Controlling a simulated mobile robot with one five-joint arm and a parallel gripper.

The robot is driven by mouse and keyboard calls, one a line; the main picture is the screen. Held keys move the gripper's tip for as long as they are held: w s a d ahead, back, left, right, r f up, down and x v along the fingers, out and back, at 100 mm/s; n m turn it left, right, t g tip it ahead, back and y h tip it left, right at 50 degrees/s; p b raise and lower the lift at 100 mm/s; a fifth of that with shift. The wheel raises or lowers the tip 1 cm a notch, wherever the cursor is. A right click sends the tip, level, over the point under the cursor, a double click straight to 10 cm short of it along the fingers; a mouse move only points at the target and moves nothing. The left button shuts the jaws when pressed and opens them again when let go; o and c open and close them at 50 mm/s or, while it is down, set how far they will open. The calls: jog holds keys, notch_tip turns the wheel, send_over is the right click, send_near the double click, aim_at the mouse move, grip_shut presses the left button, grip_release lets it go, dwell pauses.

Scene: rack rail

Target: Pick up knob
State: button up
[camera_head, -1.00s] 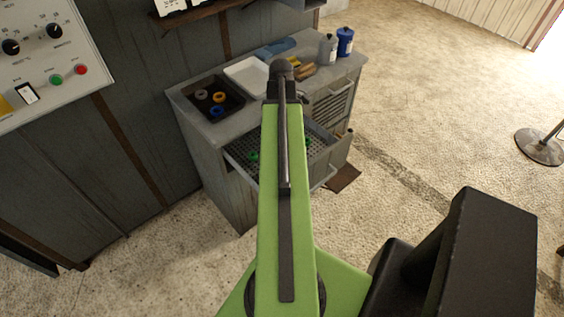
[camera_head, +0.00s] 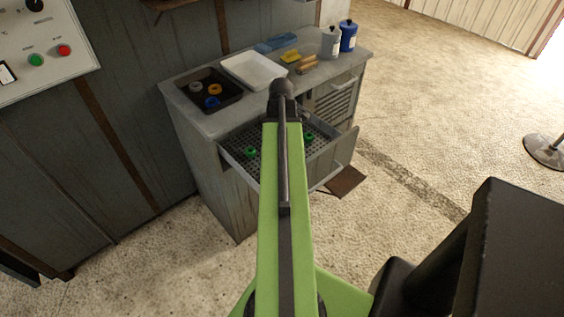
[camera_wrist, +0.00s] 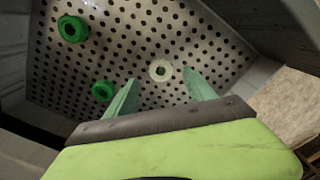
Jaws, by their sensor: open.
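In the wrist view, a pale, whitish, ring-shaped knob (camera_wrist: 160,71) lies on the perforated drawer floor (camera_wrist: 150,35). Two green, ring-shaped knobs lie to its left, one near the upper left (camera_wrist: 72,28) and one lower down (camera_wrist: 103,91). My gripper (camera_wrist: 162,77) is open and empty. Its two pale green fingers point into the drawer, and the pale knob appears between their tips; I cannot tell the height above it. In the head view, green knobs show left (camera_head: 251,152) and right (camera_head: 309,137) of my arm, which hides the pale one and my fingers.
The open drawer (camera_head: 236,164) sticks out of a grey cabinet (camera_head: 205,170). On top are a dark tray (camera_head: 232,106) with several rings, a white tray (camera_head: 255,70), a yellow item (camera_head: 290,56) and bottles (camera_head: 347,36). Drawer walls surround the knobs.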

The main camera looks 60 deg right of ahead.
notch_tip(320, 180, down, 5)
jog(key=b, duration=0.3)
jog(key=shift+s+r+b, duration=0.1)
jog(key=shift+r+b, duration=0.1)
jog(key=shift+b, duration=0.1)
jog(key=shift+r, duration=0.2)
jog(key=shift+c, duration=0.4)
grip_shut()
jog(key=shift+r+p, duration=0.1)
jog(key=shift+p, duration=0.25)
